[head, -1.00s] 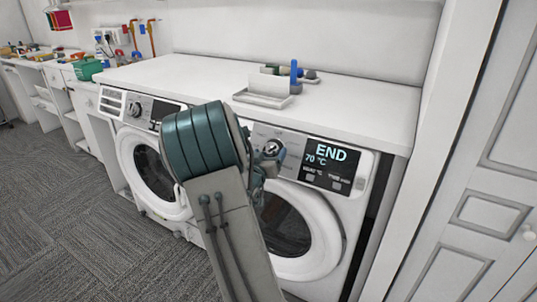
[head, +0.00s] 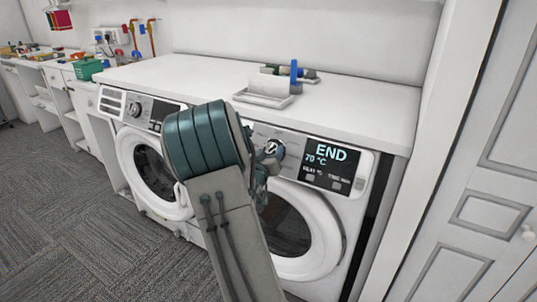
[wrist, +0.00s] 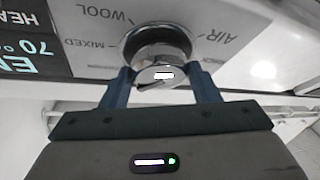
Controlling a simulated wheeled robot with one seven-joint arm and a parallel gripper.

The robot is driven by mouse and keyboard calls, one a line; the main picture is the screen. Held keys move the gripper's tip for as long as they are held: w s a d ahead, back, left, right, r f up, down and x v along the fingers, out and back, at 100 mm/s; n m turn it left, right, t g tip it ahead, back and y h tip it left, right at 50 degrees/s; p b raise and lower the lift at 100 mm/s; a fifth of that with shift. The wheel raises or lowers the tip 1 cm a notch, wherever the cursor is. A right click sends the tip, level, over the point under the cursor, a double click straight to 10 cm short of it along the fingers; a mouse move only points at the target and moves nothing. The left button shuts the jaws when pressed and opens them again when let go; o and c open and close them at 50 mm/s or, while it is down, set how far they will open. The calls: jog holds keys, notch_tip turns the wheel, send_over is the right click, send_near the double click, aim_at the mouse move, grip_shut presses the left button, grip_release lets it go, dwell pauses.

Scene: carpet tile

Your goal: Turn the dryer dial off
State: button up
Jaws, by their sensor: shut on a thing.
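The dryer (head: 318,212) is the right-hand white machine under the counter. Its display (head: 328,165) reads "END" and "70 °C". The round metal dial (head: 272,149) sits left of the display, partly hidden by my arm in the head view. In the wrist view the dial (wrist: 158,48) is close up, with labels such as "WOOL", "MIXED" and "AIR" around it. My gripper (wrist: 160,78) has a blue finger on each side of the dial's front grip and is shut on it. In the head view my arm hides most of the gripper.
A second white front-loading machine (head: 150,165) stands to the left. The white counter (head: 200,75) above holds a small tray (head: 265,95) with items. A tall white cabinet (head: 480,160) stands on the right. The grey carpet (head: 70,220) in front is clear.

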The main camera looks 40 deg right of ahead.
jog(key=n+y, duration=0.1)
jog(key=n, duration=0.1)
jog(key=n+t+y, duration=0.1)
jog(key=n, duration=0.1)
jog(key=shift+s+d+r+n, duration=0.1)
jog(key=shift+r+n, duration=0.05)
jog(key=shift+n, duration=0.25)
jog(key=shift+n+t+y+p, duration=0.4)
jog(key=shift+n+y, duration=1)
jog(key=shift+n, duration=0.9)
jog(key=o, duration=1)
jog(key=shift+s+r, duration=0.1)
jog(key=shift+s, duration=0.05)
jog(key=p+v, duration=0.1)
jog(key=v, duration=1.2)
jog(key=shift+s+a+r+p, duration=0.15)
jog(key=shift+a+p, duration=0.15)
